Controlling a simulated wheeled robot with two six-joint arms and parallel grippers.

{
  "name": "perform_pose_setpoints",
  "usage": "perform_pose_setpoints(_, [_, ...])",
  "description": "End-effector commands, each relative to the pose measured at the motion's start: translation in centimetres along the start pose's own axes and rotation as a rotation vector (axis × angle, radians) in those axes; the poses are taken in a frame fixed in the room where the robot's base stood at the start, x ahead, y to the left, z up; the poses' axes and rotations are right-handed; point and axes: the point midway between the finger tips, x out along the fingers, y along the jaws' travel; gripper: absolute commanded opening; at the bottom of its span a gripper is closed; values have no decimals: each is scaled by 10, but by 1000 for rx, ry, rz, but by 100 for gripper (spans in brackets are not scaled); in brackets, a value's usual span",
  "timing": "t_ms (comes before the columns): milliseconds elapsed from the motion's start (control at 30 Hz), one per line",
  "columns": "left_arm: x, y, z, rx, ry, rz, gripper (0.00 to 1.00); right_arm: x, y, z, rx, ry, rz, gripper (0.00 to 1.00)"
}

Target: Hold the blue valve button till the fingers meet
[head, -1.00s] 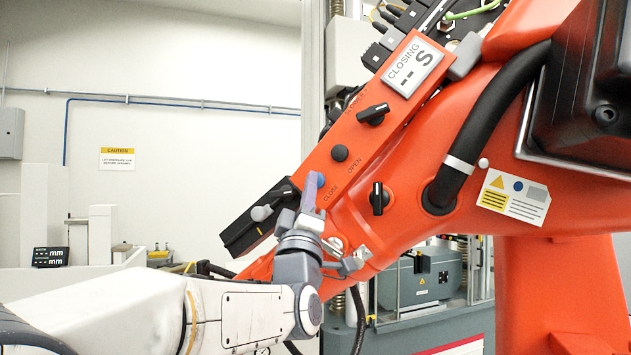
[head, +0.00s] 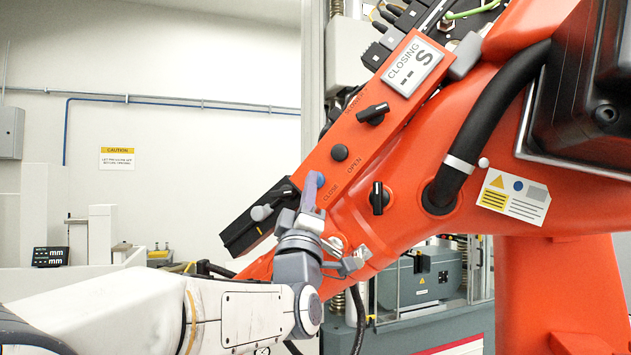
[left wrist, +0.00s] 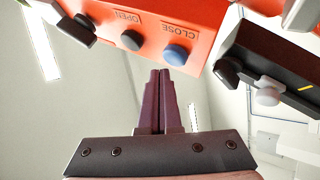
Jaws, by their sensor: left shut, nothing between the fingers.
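The blue valve button (left wrist: 175,54) sits beside the word CLOSE on the orange panel (left wrist: 150,15). In the head view it (head: 320,179) is partly covered by the fingers of my left gripper (head: 310,189). My left gripper is shut with nothing between its fingers. In the left wrist view its purple fingertips (left wrist: 160,72) lie together right by the button's lower edge; whether they press it I cannot tell. The display (head: 412,66) on the panel reads CLOSING with dashes and S. My right gripper is not in view.
A black button (head: 340,152) marked OPEN sits beside the blue one. Black knobs (head: 373,113) (head: 379,198) are close by. A black block with a grey knob (head: 261,213) stands at the panel's lower end. A large orange arm (head: 440,160) fills the right.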

Motion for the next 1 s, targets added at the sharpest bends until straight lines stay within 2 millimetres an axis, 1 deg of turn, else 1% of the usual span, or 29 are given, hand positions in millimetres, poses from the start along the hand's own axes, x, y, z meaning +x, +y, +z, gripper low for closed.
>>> perform_pose_setpoints(600, [0, 0, 0, 0, 0, 0, 0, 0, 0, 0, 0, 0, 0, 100])
perform_pose_setpoints(867, [4, -5, 4, 0, 0, 0, 0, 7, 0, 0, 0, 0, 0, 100])
perform_pose_setpoints(1000, [6, -5, 4, 0, 0, 0, 0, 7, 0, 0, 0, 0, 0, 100])
